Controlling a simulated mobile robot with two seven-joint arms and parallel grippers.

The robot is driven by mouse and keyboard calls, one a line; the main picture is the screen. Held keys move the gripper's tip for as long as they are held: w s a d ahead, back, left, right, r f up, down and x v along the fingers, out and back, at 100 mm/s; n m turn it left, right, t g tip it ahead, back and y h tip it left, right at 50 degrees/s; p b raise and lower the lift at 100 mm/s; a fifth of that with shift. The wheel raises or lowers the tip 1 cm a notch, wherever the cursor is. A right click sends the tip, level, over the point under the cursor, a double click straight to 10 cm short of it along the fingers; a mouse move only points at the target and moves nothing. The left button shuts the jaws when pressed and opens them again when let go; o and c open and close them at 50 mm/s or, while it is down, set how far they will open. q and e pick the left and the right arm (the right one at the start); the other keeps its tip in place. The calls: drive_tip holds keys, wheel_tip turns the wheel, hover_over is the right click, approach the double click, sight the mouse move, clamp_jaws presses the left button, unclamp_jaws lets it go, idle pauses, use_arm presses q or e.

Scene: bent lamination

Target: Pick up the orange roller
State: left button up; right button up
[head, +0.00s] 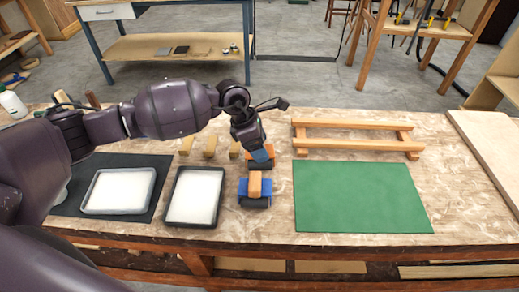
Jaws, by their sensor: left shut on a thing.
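My left gripper (262,154) reaches in from the left, pointing down over the middle of the bench. It is shut on the orange roller (257,164), which has orange showing just below the fingers and a dark cylinder under it. The gripper hides much of its top. I cannot tell whether it touches the bench. My right gripper is not in view.
Two white-filled trays (120,190) (195,195) stand to the left, one on a dark mat (66,203). Small wooden blocks (210,146) lie behind them. A green sheet (358,196) lies to the right, with a wooden frame (355,136) behind it and a pale board (493,142) at far right.

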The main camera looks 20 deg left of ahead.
use_arm(q)
drive_tip(key=shift+r, duration=0.1)
wheel_tip(320, 180, up, 20)
drive_tip(key=shift+f+p, duration=0.1)
drive_tip(key=shift+p, duration=0.55)
drive_tip(key=shift+c, duration=0.2)
